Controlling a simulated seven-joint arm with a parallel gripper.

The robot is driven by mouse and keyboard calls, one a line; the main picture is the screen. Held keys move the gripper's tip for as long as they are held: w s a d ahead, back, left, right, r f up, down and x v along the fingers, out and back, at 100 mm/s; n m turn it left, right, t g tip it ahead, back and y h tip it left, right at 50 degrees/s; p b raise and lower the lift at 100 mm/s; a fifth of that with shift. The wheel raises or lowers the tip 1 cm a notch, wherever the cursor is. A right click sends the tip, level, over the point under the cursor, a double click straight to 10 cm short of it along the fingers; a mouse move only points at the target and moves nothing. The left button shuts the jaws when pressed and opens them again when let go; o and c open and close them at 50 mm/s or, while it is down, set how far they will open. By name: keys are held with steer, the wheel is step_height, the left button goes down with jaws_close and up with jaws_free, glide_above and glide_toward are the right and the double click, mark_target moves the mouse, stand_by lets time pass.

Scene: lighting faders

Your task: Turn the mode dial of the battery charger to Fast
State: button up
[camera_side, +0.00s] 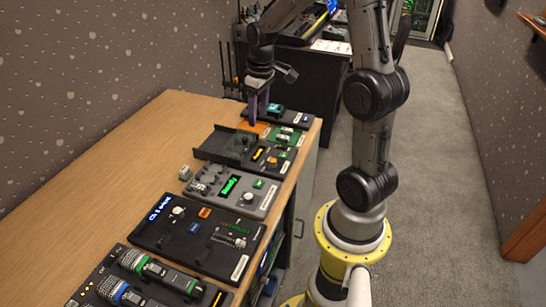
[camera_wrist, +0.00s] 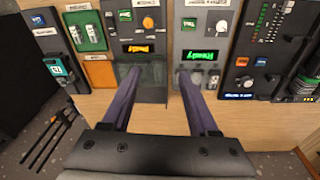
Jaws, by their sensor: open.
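The dial's setting cannot be read. My gripper (camera_wrist: 158,72) is open and empty, its two purple fingers spread apart behind the displays, short of the dial. In the side view my gripper (camera_side: 256,122) hangs over the far part of the row.
A grey box (camera_side: 230,188) with a green "Ready" display stands nearer the side camera, then a black fader panel (camera_side: 190,240) and a microphone unit (camera_side: 140,270). Another black box (camera_side: 290,116) lies at the far end. The left side of the wooden table (camera_side: 95,170) is clear.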

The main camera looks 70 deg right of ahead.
steer(key=m+g, duration=0.1)
glide_above(273, 160)
step_height(273, 160, down, 5)
steer(key=shift+y, duration=0.4)
step_height(273, 160, down, 14)
steer(key=shift+r, duration=0.25)
jaws_close()
